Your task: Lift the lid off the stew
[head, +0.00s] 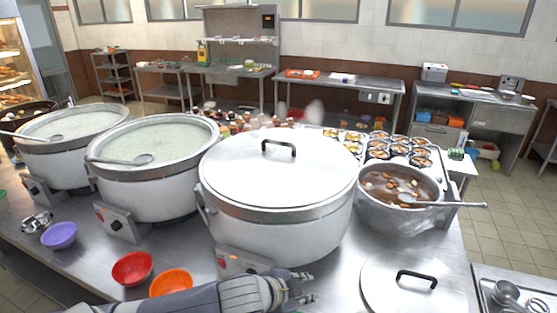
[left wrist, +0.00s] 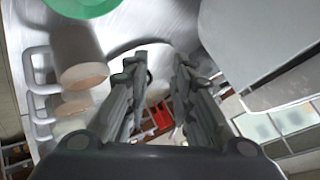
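A large white pot (head: 280,228) in the middle of the counter has a white lid (head: 258,178) with a black handle on it, so its contents are hidden. To its right, a steel pot (head: 372,208) of brown stew (head: 378,187) stands uncovered with a ladle in it. A second, smaller round lid (head: 385,295) with a black handle lies at the front right; I cannot tell what is under it. My left gripper (head: 308,286) is left of this lid, apart from it, open and empty. Its spread fingers show in the left wrist view (left wrist: 160,65). My right gripper is out of view.
Two open pots of congee (head: 160,141) (head: 68,124) stand at left with ladles. Purple (head: 59,235), red (head: 131,268) and orange (head: 170,282) bowls sit in front. A tray of utensils (head: 487,272) is at the right. Clear counter lies between the white pot and small lid.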

